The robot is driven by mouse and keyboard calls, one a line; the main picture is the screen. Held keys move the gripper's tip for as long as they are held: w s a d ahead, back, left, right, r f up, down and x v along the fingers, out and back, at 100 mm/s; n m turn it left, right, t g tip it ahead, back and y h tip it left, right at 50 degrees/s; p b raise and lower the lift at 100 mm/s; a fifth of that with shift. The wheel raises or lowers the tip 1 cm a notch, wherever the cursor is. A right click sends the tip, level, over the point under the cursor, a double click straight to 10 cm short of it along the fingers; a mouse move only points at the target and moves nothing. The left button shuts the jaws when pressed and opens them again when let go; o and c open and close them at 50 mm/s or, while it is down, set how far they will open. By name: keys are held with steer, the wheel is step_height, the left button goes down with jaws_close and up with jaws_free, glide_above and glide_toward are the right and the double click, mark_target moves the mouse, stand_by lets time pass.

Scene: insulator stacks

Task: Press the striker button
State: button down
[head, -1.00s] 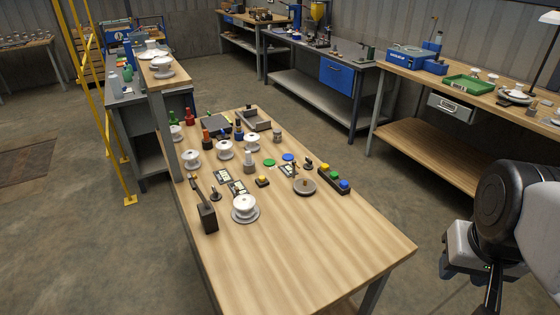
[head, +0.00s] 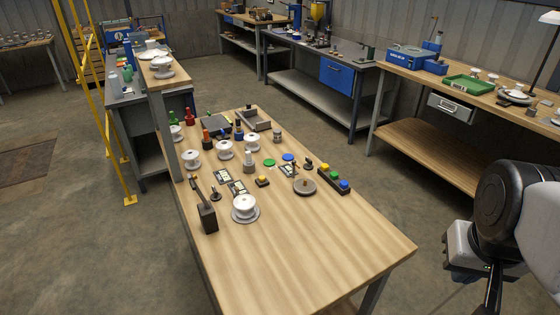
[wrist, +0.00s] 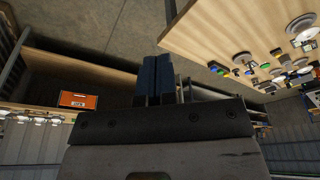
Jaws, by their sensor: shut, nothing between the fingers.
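My gripper (wrist: 158,80) shows in the wrist view with its two dark blue fingers shut together and nothing between them. In the head view my arm is at the right edge, well apart from the wooden workbench (head: 310,245). A dark strip with yellow, green and blue buttons (head: 334,179) lies near the bench's right edge. A small dark block with a yellow button (head: 262,181) sits near the bench's middle. I cannot tell which button is the striker's. The strip also shows small at the upper right of the wrist view (wrist: 237,71).
White insulators (head: 245,207) stand on discs on the bench. A dark post with a lever (head: 207,216) is at its left edge, and a round grey disc (head: 304,186) is left of the button strip.

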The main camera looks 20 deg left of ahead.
stand_by(0.7)
steer(key=w+a+n+h, duration=0.1)
steer(key=w+a+n, duration=0.2)
steer(key=w+a, duration=0.55)
steer(key=w+a+n+h, duration=0.2)
steer(key=w+a+n, duration=0.15)
steer(key=w, duration=0.95)
steer(key=w+a+n+h, duration=0.1)
steer(key=w+a+n, duration=0.35)
steer(key=w, duration=0.65)
steer(key=n+t+h, duration=0.2)
steer(key=n+t, duration=0.3)
steer(key=n, duration=0.3)
glide_above(262, 178)
step_height(262, 178, down, 18)
steer(key=shift+r, duration=0.25)
steer(key=shift+f, duration=0.15)
steer(key=shift+f, duration=4.25)
